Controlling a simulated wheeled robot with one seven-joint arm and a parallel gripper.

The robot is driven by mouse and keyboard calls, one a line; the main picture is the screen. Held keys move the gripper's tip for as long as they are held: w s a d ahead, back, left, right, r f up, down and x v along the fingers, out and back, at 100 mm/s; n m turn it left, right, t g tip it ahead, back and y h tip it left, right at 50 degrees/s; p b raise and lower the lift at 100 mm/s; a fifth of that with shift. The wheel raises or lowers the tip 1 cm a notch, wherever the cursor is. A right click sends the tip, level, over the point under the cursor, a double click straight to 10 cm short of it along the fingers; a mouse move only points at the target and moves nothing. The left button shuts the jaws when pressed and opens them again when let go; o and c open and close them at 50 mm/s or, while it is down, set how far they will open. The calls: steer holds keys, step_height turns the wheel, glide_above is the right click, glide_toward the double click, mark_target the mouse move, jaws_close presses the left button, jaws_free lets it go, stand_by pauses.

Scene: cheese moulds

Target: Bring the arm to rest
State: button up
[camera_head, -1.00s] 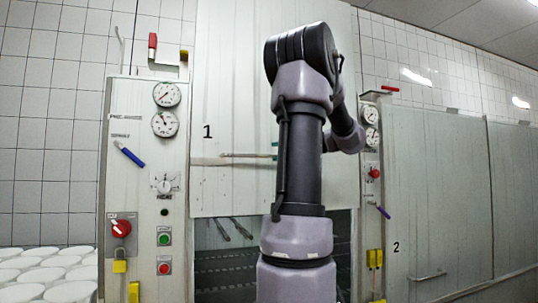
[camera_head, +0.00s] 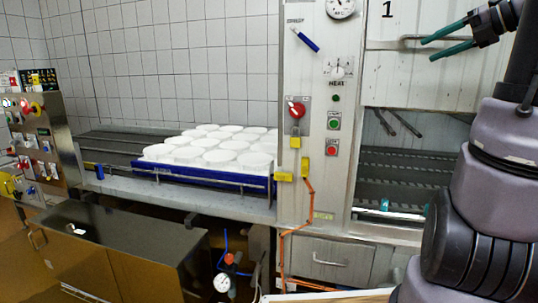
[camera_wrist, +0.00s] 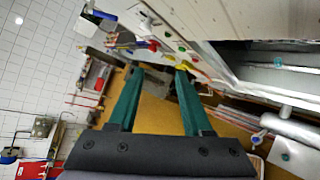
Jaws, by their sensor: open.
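My gripper (camera_head: 426,50) is at the upper right of the head view, its two teal fingers spread and pointing left, with nothing between them. In that view the fingers overlap the bar handle (camera_head: 402,41) of the door marked 1 (camera_head: 392,82); I cannot tell the gap between them. In the wrist view the gripper (camera_wrist: 159,70) is open and empty, with floor and blurred equipment beyond the fingertips. My arm fills the right side of the head view and hides part of the door and opening.
A dark slatted opening (camera_head: 408,170) shows below the door. A control post (camera_head: 308,120) with a red knob stands left of it. White round moulds (camera_head: 222,157) sit in a blue tray (camera_head: 205,180) on a conveyor (camera_head: 110,146). A dark-topped cabinet (camera_head: 110,240) stands in front.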

steer(key=s+a+f+n+g+h, duration=0.1)
steer(key=s+a+f+n, duration=0.3)
steer(key=n, duration=0.7)
steer(key=s+a+f+n+g+h, duration=0.1)
steer(key=s+a+f+n+h, duration=0.2)
steer(key=a+n, duration=0.6)
steer(key=s+a+f+n+g+h, duration=0.1)
steer(key=s+a+f+n, duration=0.5)
steer(key=n, duration=0.9)
steer(key=shift+s+a+f+h, duration=0.15)
steer(key=shift+a+h, duration=0.15)
steer(key=shift+h, duration=0.4)
